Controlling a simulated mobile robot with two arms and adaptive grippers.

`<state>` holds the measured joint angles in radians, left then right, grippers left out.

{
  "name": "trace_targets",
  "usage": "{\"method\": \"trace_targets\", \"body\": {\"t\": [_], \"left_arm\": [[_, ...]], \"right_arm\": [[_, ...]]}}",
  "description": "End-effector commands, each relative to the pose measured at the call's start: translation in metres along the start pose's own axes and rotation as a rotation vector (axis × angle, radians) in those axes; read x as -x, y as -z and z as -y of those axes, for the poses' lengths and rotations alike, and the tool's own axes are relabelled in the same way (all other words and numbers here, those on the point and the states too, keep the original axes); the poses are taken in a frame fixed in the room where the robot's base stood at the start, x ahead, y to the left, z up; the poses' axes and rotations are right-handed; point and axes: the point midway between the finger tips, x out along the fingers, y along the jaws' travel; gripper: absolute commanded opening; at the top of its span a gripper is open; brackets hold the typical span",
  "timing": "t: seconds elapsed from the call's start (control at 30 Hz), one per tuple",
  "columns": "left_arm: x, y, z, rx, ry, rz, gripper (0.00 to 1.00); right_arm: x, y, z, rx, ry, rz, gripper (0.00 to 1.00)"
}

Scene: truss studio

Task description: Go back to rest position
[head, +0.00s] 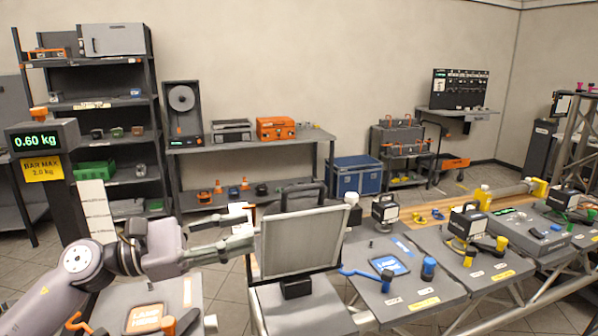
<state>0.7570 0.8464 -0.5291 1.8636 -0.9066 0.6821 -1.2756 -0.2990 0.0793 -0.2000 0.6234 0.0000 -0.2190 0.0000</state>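My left arm comes in from the lower left, and its gripper (247,236) is at the left edge of an upright grey framed panel (302,240). The fingers are seen from the side and overlap the panel's edge in the picture. I cannot tell whether they touch it or how far they are apart. A small white piece (238,213) shows just above the fingers. The panel stands on a grey bench section, with a dark handle-like frame above it. My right gripper is not in view.
A bench with lamps (385,208), blue and yellow knobs and labelled plates runs to the right. A post with a 0.60 kg display (42,140) stands at left. Shelves (90,62), a table with an orange case (276,128) and a blue crate (356,175) line the back wall.

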Motion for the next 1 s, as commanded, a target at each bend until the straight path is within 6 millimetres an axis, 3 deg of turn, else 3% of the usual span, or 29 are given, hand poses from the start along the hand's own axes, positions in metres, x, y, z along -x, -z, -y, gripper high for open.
{"method": "trace_targets", "body": {"t": [0.27,0.43,0.57,0.67,0.77,0.87,1.0], "left_arm": [[-0.010,-0.002,0.000,0.270,-0.127,0.157,0.32],[-0.007,0.003,-0.006,0.540,-0.255,0.297,0.32],[0.004,0.021,-0.013,0.836,-0.396,0.434,0.32],[0.026,0.054,-0.016,1.160,-0.563,0.575,0.32],[0.059,0.106,-0.007,1.523,-0.777,0.730,0.32],[0.095,0.166,0.023,1.861,-1.019,0.875,0.32],[0.139,0.235,0.091,2.224,-1.373,1.048,0.32]], "right_arm": [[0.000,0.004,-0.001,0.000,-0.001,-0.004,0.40],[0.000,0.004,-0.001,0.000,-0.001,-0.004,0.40],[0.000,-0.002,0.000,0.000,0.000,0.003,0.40],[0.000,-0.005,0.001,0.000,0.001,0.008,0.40],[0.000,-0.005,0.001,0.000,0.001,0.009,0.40],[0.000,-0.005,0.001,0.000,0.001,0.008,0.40],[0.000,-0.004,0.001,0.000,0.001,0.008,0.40]]}}
